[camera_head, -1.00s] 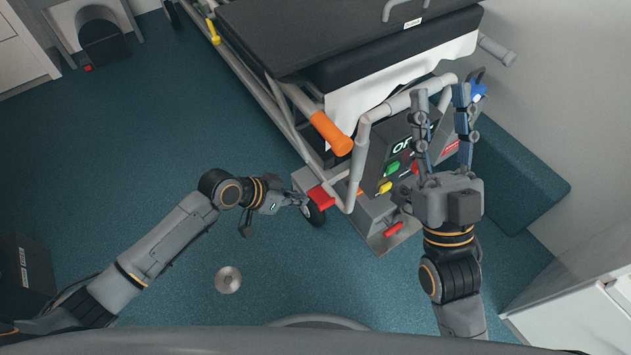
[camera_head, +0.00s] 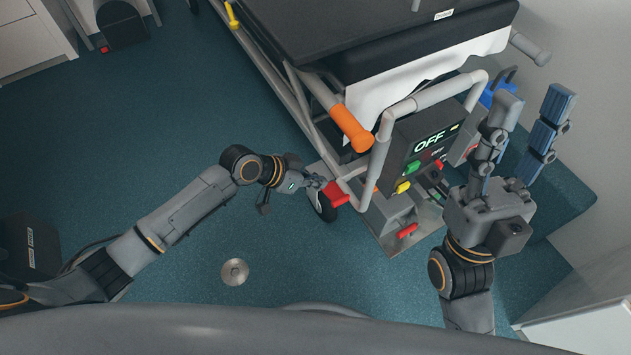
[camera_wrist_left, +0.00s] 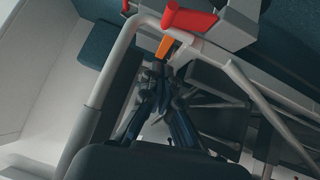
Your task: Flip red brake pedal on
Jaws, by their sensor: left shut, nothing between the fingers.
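A red brake pedal (camera_head: 335,194) sits low at the near end of the stretcher, beside a wheel. It also shows at the top of the left wrist view (camera_wrist_left: 188,17), with an orange pedal (camera_wrist_left: 165,46) beside it. My left gripper (camera_head: 318,182) is shut and empty, its tips right by the red pedal; I cannot tell if they touch. In the left wrist view its closed fingertips (camera_wrist_left: 158,68) point at the orange pedal. A second red pedal (camera_head: 407,231) lies further right on a grey base. My right gripper (camera_head: 531,98) is open and empty, right of the control box.
The control box (camera_head: 425,150) reads OFF and has green and yellow buttons. An orange handle (camera_head: 350,128) and grey tube frame (camera_head: 418,101) stand above the pedals. A wall closes the right side. The blue floor (camera_head: 180,130) to the left is largely clear.

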